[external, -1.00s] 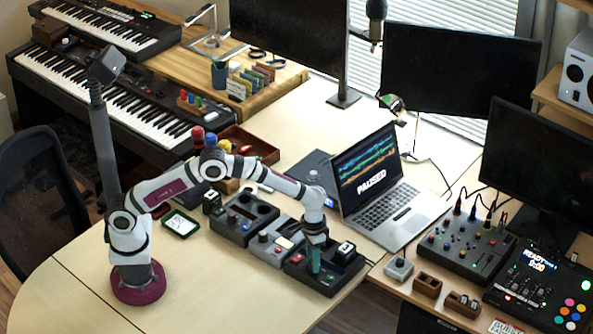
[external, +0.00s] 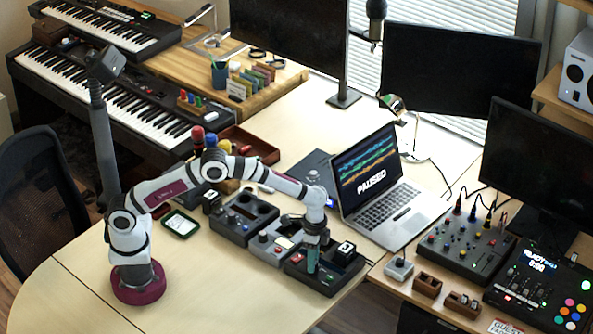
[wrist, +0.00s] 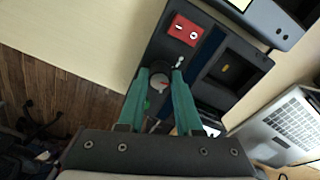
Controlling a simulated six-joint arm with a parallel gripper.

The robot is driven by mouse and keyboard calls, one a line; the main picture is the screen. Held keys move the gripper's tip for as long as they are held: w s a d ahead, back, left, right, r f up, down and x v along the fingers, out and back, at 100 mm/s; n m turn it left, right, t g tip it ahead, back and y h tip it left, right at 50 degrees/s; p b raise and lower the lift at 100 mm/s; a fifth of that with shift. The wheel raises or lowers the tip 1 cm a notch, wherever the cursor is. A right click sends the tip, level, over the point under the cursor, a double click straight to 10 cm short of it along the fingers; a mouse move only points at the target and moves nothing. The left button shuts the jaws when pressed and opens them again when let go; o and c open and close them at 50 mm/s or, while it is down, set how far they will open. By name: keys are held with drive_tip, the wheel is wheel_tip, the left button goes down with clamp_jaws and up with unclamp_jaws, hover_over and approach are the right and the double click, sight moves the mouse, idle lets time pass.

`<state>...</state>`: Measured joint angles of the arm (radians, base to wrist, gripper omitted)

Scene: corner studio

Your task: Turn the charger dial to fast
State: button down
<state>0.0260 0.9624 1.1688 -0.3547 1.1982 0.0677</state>
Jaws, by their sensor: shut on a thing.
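The charger (external: 325,279) is a dark box at the right end of a row of devices on the table. It also shows in the wrist view (wrist: 209,30). Its round grey dial (wrist: 159,82) carries a red mark and sits between my teal fingertips. My gripper (wrist: 161,73) is shut on the dial from above. In the external view my gripper (external: 313,262) reaches down onto the charger and hides the dial. The dial's scale marks are too small to read.
A red plate (wrist: 184,30) and an empty-looking bay (wrist: 240,70) are on the charger near the dial. A laptop (external: 385,190) reading PAUSED stands behind. A grey device (external: 274,246) is close on the left. The table front left is clear.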

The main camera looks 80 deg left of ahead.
drive_tip(key=shift+m, duration=1)
drive_tip(key=c, duration=0.6)
unclamp_jaws()
drive_tip(key=shift+r, duration=0.1)
wheel_tip(320, 180, up, 16)
drive_tip(key=shift+w+a+f, duration=0.1)
drive_tip(key=shift+a+f, duration=0.05)
